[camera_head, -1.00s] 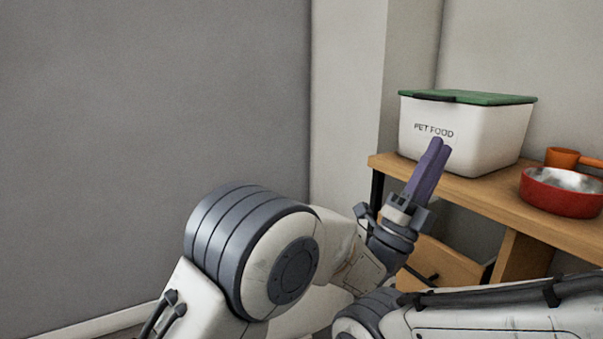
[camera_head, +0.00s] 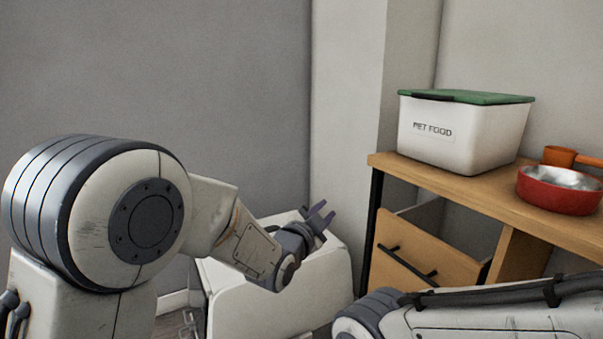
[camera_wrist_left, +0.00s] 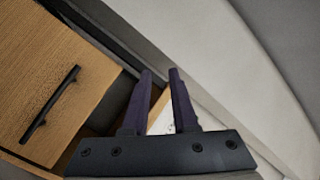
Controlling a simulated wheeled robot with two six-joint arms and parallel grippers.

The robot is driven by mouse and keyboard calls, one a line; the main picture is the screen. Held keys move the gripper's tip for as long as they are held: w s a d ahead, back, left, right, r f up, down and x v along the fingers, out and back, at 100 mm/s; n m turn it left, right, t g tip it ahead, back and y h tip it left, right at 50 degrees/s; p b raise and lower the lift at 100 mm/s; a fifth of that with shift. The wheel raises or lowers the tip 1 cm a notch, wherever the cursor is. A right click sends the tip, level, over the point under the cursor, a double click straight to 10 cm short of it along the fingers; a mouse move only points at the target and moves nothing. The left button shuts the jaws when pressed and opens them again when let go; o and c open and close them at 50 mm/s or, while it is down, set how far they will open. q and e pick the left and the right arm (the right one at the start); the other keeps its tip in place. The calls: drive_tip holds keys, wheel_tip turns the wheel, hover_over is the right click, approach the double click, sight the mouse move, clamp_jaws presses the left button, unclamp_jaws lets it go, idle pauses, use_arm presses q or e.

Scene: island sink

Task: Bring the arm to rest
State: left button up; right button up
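My left gripper (camera_head: 322,213) is in the middle of the head view, at the end of my left arm. Its two dark purple fingers stand apart with nothing between them. In the left wrist view the gripper (camera_wrist_left: 160,73) also shows a gap between the fingertips. The gripper is left of the wooden shelf unit (camera_head: 450,192) and apart from it in the head view. My right arm crosses the lower right corner, and its gripper is out of the picture.
A white pet food bin (camera_head: 460,137) with a green lid and a red bowl (camera_head: 560,196) stand on the unit. An orange scoop (camera_head: 560,156) is behind the bowl. A wooden drawer (camera_head: 405,262) with a black handle stands open below. A white boxy object (camera_head: 275,300) is beneath my left gripper.

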use_arm(q)
drive_tip(key=s+a+f+n+g+y, duration=0.3)
drive_tip(key=s+a+f+n, duration=0.1)
drive_tip(key=a+f, duration=0.25)
drive_tip(key=s+a+f+n+g+y, duration=0.25)
drive_tip(key=a+f, duration=0.25)
drive_tip(key=a, duration=0.3)
drive_tip(key=s+a+f+n+g+y, duration=0.1)
drive_tip(key=s+a+f+n+g, duration=0.25)
drive_tip(key=s, duration=0.55)
drive_tip(key=s+a+f+n+g+y, duration=0.1)
drive_tip(key=s+a+f+n+g, duration=0.3)
drive_tip(key=s, duration=0.4)
drive_tip(key=s+d+r+m+g+p, duration=0.1)
drive_tip(key=s+d+r+m+p, duration=0.3)
drive_tip(key=s+d+r+p, duration=0.45)
drive_tip(key=s+d+r+m+g+p, duration=0.1)
drive_tip(key=s+d+r+m+p, duration=0.25)
drive_tip(key=s+r+p, duration=0.6)
drive_tip(key=w+r+p, duration=0.3)
drive_tip(key=r+p, duration=3)
drive_tip(key=r, duration=0.6)
drive_tip(key=shift+h+p, duration=0.3)
drive_tip(key=shift+h, duration=0.15)
drive_tip(key=shift+w+d+n, duration=0.1)
drive_tip(key=shift+n, duration=0.15)
